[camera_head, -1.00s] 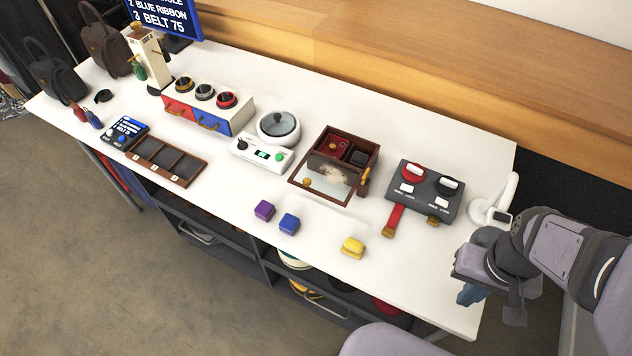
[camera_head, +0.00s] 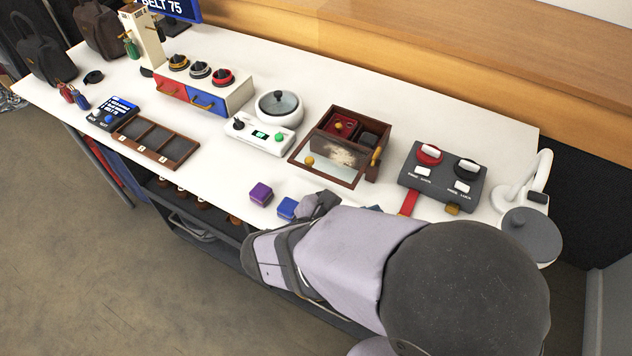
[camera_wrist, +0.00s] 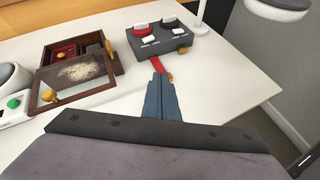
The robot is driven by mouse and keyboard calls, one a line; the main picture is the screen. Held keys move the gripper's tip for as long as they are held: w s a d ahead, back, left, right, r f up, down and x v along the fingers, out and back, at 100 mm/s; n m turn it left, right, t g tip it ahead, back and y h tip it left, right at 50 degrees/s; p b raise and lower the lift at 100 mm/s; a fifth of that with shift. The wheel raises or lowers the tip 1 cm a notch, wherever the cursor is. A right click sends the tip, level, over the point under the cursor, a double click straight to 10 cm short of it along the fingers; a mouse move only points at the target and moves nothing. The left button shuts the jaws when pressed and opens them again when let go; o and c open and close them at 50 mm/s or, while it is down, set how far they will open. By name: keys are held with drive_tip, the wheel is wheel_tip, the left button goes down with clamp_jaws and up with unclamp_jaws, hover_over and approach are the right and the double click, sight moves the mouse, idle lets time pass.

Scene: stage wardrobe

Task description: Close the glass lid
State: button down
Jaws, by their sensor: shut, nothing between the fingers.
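The glass lid (camera_head: 325,173) has a dark wooden frame and a small yellow knob (camera_head: 309,160). It lies at the front of a dark wooden box (camera_head: 377,136), whose red and dark compartments are exposed. In the wrist view the lid (camera_wrist: 73,75) is at the left, its pane showing a pale speckled patch, with the box behind it. My gripper (camera_wrist: 158,78) is shut and empty, with blue-grey fingers, right of the lid and apart from it. In the head view my arm mostly hides the gripper.
A grey switch panel (camera_head: 443,177) with red and black knobs stands right of the box. A white scale (camera_head: 260,136) with a lidded pot is left. Purple (camera_head: 261,194) and blue (camera_head: 287,208) blocks sit in front. A white lamp-like stand (camera_head: 515,190) is at the right end.

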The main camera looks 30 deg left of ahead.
drive_tip(key=s+a+n+t+y+b, duration=0.1)
drive_tip(key=s+a+n+t+y, duration=0.1)
drive_tip(key=s+a+n+y, duration=0.35)
drive_tip(key=s+a+n+t+y+b, duration=0.2)
drive_tip(key=s+a+n, duration=0.1)
drive_tip(key=a, duration=0.6)
drive_tip(key=p, duration=0.1)
approach(328, 146)
drive_tip(key=s+a, duration=0.1)
drive_tip(key=s, duration=0.1)
drive_tip(key=shift+s+a+r, duration=0.35)
drive_tip(key=shift+a+r, duration=0.05)
drive_tip(key=w+b, duration=0.2)
drive_tip(key=w, duration=0.9)
drive_tip(key=shift+w+f+b, duration=0.15)
drive_tip(key=shift+w+b, duration=0.05)
drive_tip(key=shift+b, duration=0.1)
drive_tip(key=shift+w, duration=0.35)
drive_tip(key=shift+d+r, duration=0.1)
drive_tip(key=shift+r, duration=0.25)
